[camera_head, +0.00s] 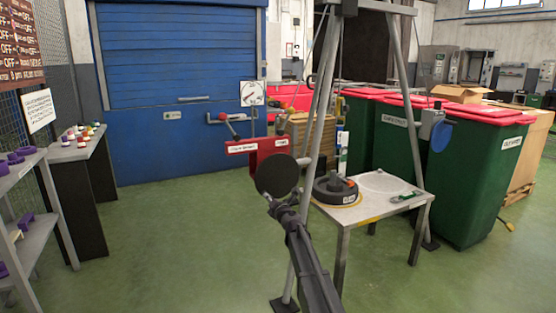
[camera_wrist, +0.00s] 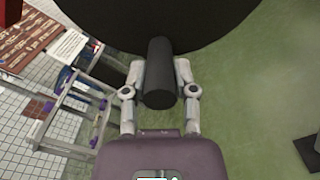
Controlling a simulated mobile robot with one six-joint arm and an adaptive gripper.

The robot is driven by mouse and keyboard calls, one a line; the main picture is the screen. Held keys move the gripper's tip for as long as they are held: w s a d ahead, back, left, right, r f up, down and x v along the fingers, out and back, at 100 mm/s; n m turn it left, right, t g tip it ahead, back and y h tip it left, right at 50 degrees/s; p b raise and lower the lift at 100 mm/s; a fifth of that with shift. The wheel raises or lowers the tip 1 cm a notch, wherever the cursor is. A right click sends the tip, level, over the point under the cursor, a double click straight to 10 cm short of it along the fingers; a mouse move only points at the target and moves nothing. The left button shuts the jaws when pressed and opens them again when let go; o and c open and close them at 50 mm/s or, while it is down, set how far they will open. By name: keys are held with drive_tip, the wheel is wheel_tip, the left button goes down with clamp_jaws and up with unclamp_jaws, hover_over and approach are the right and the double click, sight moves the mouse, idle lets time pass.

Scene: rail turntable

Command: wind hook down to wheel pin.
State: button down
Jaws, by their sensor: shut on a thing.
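A dark wheel (camera_head: 335,191) lies on the grey table (camera_head: 371,215), with a small orange-red part on top that may be its pin. A grey A-frame (camera_head: 322,100) stands over the table. I cannot make out the hook. A red box with white labels (camera_head: 268,149) is beside the frame's left leg, with a red-ended crank-like lever (camera_head: 224,119) above it. My gripper (camera_head: 278,205) is left of the table. It is shut on the dark round stub (camera_wrist: 159,73) of a large black disc (camera_head: 276,174), which fills the top of the wrist view.
Green bins with red lids (camera_head: 483,180) stand behind and right of the table. Shelves with purple parts (camera_head: 28,215) are at left. The green floor at centre left is clear.

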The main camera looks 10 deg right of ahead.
drive_tip(key=shift+w+d+f+n+b, duration=0.2)
drive_tip(key=shift+d+f+n+b, duration=0.3)
drive_tip(key=shift+n, duration=0.3)
drive_tip(key=shift+d+f, duration=0.1)
drive_tip(key=shift+d, duration=0.15)
drive_tip(key=shift+w+d+f+n+b, duration=0.2)
drive_tip(key=shift+d+n, duration=0.15)
drive_tip(key=shift+n, duration=0.25)
drive_tip(key=shift+w+d+f+n+b, duration=0.15)
drive_tip(key=shift+d+n, duration=0.15)
drive_tip(key=shift+n, duration=0.3)
drive_tip(key=shift+d, duration=0.15)
drive_tip(key=shift+w+d+f+n+b, duration=0.15)
drive_tip(key=shift+d+n, duration=0.2)
drive_tip(key=shift+n, duration=0.25)
drive_tip(key=shift+w+d+f+n+b, duration=0.15)
drive_tip(key=shift+d+n, duration=0.2)
drive_tip(key=shift+n, duration=0.25)
drive_tip(key=shift+d, duration=0.1)
drive_tip(key=shift+w+d+f+n, duration=0.1)
drive_tip(key=shift+w+d+n, duration=0.15)
drive_tip(key=shift+d+n, duration=0.5)
drive_tip(key=shift+n, duration=0.45)
